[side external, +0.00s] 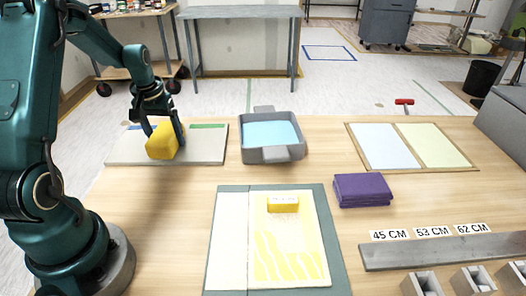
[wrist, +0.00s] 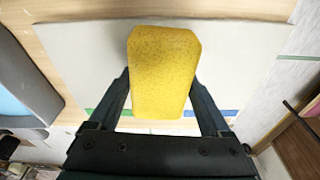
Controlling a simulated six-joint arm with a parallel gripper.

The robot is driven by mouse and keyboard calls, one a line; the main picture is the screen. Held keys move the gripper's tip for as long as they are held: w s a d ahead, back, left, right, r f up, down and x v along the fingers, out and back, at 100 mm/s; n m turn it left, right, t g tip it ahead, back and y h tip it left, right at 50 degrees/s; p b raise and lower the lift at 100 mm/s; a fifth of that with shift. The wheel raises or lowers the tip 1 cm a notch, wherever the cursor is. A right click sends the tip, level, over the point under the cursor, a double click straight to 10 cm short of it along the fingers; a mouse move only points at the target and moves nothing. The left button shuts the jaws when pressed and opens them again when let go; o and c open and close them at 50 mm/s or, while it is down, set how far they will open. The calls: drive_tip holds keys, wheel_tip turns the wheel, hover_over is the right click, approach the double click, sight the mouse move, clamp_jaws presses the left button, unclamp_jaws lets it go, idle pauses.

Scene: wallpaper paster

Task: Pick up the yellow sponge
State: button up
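The yellow sponge (side external: 162,142) is a speckled block at the pale board (side external: 210,150) on the left of the table. My gripper (side external: 165,127) comes down over it with one finger on each side. In the wrist view the sponge (wrist: 163,70) fills the space between the fingers of my gripper (wrist: 161,90), and both fingers appear to press on its sides. The sponge looks slightly tilted in the side view. I cannot tell whether its underside touches the board.
A grey tray with a blue inside (side external: 270,153) stands right of the board.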

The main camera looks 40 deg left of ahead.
sight(164, 132)
drive_tip(key=c, duration=0.3)
wheel_tip(164, 132, up, 10)
drive_tip(key=shift+r, duration=0.1)
idle(0.3)
drive_tip(key=o, duration=0.8)
drive_tip(key=c, duration=0.9)
drive_tip(key=shift+o, duration=0.2)
drive_tip(key=shift+w+t+h, duration=0.1)
drive_tip(key=shift+t+h, duration=0.2)
drive_tip(key=w+d+r+t+h, duration=0.2)
drive_tip(key=w+d+t+h, duration=0.1)
drive_tip(key=w+d, duration=1.3)
drive_tip(key=w, duration=0.2)
drive_tip(key=shift+w+r, duration=0.2)
drive_tip(key=shift+w, duration=0.15)
